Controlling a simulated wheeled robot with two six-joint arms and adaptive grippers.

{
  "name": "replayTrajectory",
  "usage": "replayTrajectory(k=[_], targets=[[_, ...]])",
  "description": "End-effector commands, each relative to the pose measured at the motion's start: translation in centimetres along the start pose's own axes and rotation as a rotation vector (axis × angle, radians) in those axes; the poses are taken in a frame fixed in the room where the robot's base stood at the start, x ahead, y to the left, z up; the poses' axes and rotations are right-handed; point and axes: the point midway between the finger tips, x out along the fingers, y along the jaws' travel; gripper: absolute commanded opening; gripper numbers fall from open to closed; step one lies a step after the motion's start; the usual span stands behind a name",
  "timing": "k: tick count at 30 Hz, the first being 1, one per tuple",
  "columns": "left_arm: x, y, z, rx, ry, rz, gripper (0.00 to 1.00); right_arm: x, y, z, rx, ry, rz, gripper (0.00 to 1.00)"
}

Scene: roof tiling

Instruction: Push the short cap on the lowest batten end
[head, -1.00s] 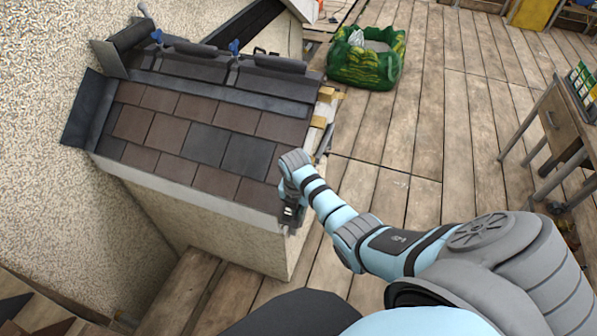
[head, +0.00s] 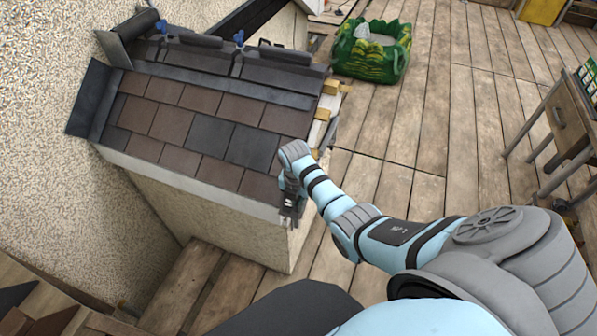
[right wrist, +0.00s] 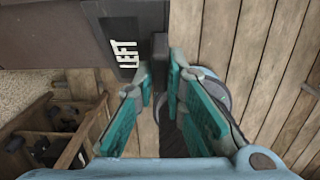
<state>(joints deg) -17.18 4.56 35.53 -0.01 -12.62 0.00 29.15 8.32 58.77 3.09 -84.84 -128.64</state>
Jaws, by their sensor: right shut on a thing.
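My right gripper (head: 289,212) is at the lower right corner of the small tiled roof (head: 225,108). In the right wrist view its two teal fingers (right wrist: 161,72) are closed on the narrow edge of a dark grey piece with white "LEFT" lettering, which I take for the short cap (right wrist: 140,18). The cap lies along the roof edge in that view; whether it touches the batten cannot be told. Upper batten ends (head: 322,114) show as pale wood on the roof's right side. The lowest batten end is hidden behind my wrist. My left gripper is out of view.
A rough plastered wall (head: 40,200) stands on the left. A green bag (head: 370,55) sits on the plank floor beyond the roof, and a wooden table (head: 560,115) is at the right. The floor between them is clear.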

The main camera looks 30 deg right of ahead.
Motion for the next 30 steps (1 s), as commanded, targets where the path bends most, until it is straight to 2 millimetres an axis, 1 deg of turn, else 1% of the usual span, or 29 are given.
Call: replayTrajectory(k=[10, 11, 12, 15, 23, 26, 30], targets=[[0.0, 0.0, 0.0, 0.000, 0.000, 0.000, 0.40, 0.0, 0.1, 0.0, 0.000, 0.000, 0.000, 0.00], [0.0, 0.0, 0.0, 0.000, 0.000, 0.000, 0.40, 0.0, 0.1, 0.0, 0.000, 0.000, 0.000, 0.14], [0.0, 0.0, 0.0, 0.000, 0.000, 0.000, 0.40, 0.0, 0.1, 0.0, 0.000, 0.000, 0.000, 0.21], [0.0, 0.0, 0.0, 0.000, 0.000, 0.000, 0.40, 0.0, 0.0, 0.0, 0.000, 0.000, 0.000, 0.35], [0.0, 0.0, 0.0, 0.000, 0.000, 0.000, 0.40, 0.0, 0.0, 0.0, 0.000, 0.000, 0.000, 0.35], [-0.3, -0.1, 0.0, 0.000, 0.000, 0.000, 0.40, -0.4, 0.1, -0.2, -0.001, 0.000, 0.000, 0.35], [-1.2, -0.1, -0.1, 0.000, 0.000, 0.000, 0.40, -1.6, 0.0, -0.8, -0.001, 0.000, 0.000, 0.35]])
